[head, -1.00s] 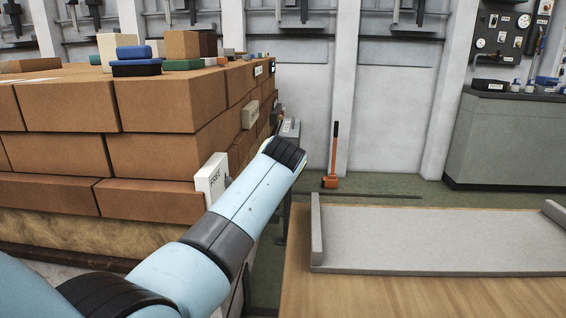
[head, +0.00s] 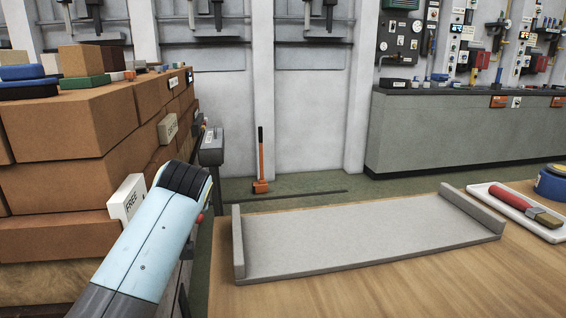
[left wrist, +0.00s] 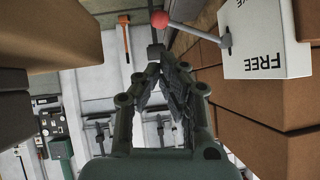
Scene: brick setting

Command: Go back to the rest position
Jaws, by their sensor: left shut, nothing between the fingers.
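My left arm (head: 140,245) comes in from the lower left in the head view, in front of the brick stack. It hides its own gripper there. In the left wrist view my left gripper (left wrist: 165,68) is shut, with nothing between its fingers. The white FREE sign (left wrist: 262,45) is to the right of the fingertips, apart from them. A lever with a red ball (left wrist: 160,19) lies just beyond the fingertips. The FREE sign (head: 127,198) also shows in the head view, left of my arm. My right gripper is in neither view.
Brown bricks (head: 72,130) are stacked at the left, close to my arm. A grey tray (head: 360,240) with raised ends lies on the wooden table (head: 400,290). A white tray (head: 481,193) with a red-handled brush (head: 515,200) is at the right. A sledgehammer (head: 261,160) stands behind.

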